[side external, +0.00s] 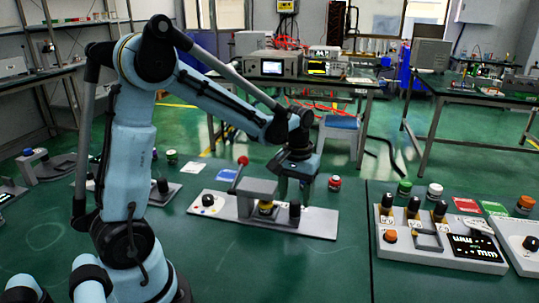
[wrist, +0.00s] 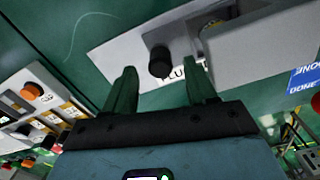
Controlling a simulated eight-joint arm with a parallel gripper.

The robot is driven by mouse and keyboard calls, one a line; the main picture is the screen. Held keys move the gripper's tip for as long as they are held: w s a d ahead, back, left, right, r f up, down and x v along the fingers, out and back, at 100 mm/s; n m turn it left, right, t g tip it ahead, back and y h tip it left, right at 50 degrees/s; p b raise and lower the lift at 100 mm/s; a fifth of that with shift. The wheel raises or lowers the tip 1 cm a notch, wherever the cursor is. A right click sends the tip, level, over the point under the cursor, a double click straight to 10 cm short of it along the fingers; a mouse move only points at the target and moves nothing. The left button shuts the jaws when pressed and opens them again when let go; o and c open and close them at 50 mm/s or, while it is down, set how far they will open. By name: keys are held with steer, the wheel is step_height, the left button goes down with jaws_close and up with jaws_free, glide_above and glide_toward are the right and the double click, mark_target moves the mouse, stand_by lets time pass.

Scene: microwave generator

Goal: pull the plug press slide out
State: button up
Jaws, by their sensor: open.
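The plug press (side external: 252,190) is a grey block with a red-ball lever on a pale base plate (side external: 218,206). A dark upright knob (side external: 295,214) stands at the plate's right part, beside a yellow-and-dark piece (side external: 265,207). My gripper (side external: 298,186) is above the knob, pointing down. In the wrist view, my gripper (wrist: 162,85) has its two green-tinted fingers wide apart. The black knob (wrist: 160,62) shows beyond and between the fingertips, with nothing held. A partly hidden label starting "PLU" lies beside it. I cannot tell whether the fingers touch the knob.
A control panel (side external: 443,257) with several dark knobs and a display stands to the right on the green table. A red-topped button (side external: 334,183) is just behind the press plate. Another device with a dark knob (side external: 163,187) is to the left. The table in front is clear.

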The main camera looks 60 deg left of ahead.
mark_target(295, 202)
steer(key=shift+f, duration=1.9)
jaws_close()
